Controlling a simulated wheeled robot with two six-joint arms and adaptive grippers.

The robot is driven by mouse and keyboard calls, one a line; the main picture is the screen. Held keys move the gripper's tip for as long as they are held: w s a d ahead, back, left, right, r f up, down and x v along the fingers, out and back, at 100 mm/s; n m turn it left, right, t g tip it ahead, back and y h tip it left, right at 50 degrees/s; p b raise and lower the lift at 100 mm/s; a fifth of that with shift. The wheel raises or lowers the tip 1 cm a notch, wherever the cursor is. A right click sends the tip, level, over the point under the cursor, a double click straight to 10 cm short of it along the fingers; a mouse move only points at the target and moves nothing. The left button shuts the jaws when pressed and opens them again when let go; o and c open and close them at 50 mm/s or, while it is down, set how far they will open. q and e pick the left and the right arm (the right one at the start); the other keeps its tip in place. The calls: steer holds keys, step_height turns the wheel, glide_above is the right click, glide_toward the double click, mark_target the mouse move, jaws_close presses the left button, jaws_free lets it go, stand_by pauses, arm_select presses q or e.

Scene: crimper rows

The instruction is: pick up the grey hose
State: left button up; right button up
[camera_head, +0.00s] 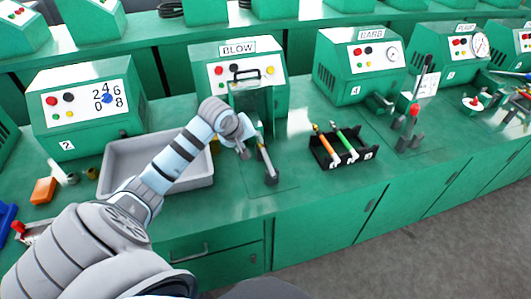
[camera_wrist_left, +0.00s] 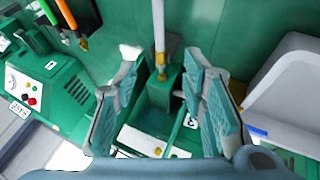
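The grey hose (camera_head: 264,155) is a thin light-grey tube with a brass-coloured end. It lies in front of the green BLOW machine (camera_head: 238,77), tilted in the head view. In the left wrist view the hose (camera_wrist_left: 159,28) runs from the top edge down to its brass end, in line with the gap between my fingers. My left gripper (camera_head: 243,147) is just left of the hose in the head view. In the left wrist view its two teal-padded fingers (camera_wrist_left: 165,85) are spread with nothing clamped between them. My right gripper is not in view.
A grey tray (camera_head: 119,184) stands left of the hose. Green machines line the bench behind. Bench top between hose and holder is clear.

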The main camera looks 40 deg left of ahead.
mark_target(265, 155)
arm_select(q)
steer(key=b+x, duration=0.1)
steer(key=x, duration=0.3)
steer(key=b+x, duration=0.1)
steer(key=x, duration=0.4)
steer(key=b+x, duration=0.1)
steer(key=x, duration=0.3)
steer(key=shift+d+f, duration=0.3)
steer(key=shift+f, duration=0.1)
steer(key=shift+r, duration=0.1)
jaws_close()
